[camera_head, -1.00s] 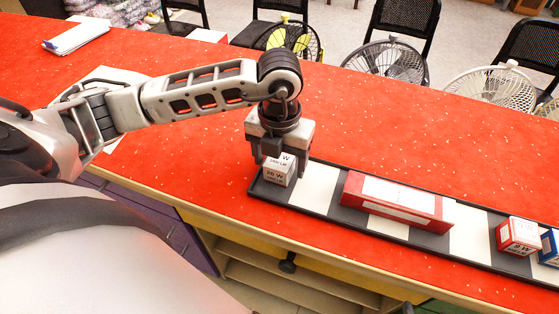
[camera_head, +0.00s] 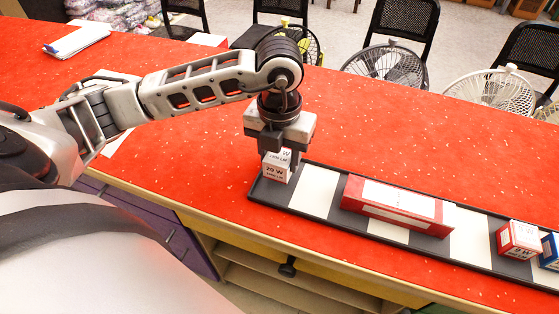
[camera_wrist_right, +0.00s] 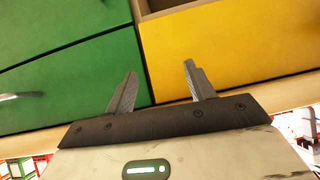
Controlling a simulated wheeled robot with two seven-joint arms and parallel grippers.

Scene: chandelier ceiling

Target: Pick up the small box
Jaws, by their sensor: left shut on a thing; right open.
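A small white box (camera_head: 276,170) marked "20 W" is at the left end of a black-and-white striped tray in the head view. My left gripper (camera_head: 281,156) points down from above and is shut on this box. The fingers cover part of the box. I cannot tell whether its bottom touches the tray. My right gripper (camera_wrist_right: 160,92) is open and empty in the right wrist view, in front of green and yellow drawer fronts.
The striped tray (camera_head: 317,190) also holds a long red and white box (camera_head: 397,205), a small red and white box (camera_head: 518,240) and a blue box (camera_head: 549,250). The red counter (camera_head: 400,130) behind is clear. Fans and chairs stand beyond it.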

